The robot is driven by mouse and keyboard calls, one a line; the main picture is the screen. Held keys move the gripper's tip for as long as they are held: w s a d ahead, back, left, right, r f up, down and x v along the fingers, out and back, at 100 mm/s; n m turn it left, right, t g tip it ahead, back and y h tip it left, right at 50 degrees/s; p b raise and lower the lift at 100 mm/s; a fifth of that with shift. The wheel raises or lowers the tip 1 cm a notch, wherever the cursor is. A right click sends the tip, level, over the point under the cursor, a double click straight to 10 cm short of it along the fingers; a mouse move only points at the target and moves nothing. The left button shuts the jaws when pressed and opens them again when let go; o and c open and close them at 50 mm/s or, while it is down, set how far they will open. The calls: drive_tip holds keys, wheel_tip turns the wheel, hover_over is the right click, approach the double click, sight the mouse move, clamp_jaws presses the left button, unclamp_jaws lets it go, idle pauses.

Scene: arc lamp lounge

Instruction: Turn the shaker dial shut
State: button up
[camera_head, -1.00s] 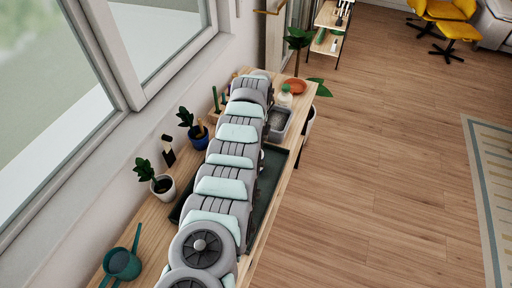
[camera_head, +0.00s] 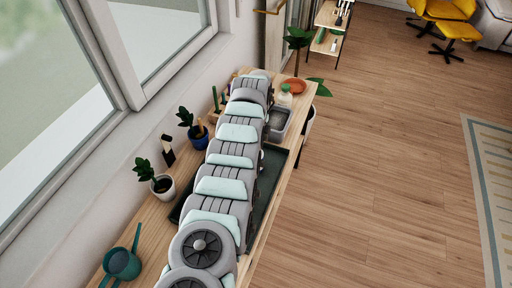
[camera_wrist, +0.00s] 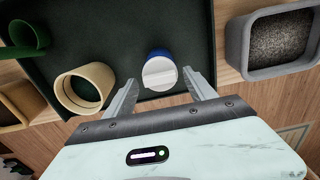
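The shaker (camera_wrist: 160,72) shows in the wrist view as a blue body topped by a white dial with a raised bar across it. It stands on a dark tray (camera_wrist: 120,25). My gripper (camera_wrist: 159,78) is open, with one finger on each side of the dial. Gaps show between the fingers and the dial, and no contact is visible. In the head view my arm hides the shaker and my gripper. The dark tray also shows there beside my arm (camera_head: 265,190).
A tan ring-shaped pot (camera_wrist: 86,88) stands left of the shaker, close to my left finger. A grey bin of dark grit (camera_wrist: 235,50) stands at right. A green cup (camera_wrist: 25,38) is at upper left. Potted plants (camera_head: 162,185) line the window side of the table.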

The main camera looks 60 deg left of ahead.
wheel_tip(320, 180, up, 11)
drive_tip(key=shift+f, duration=0.15)
idle(0.6)
idle(0.4)
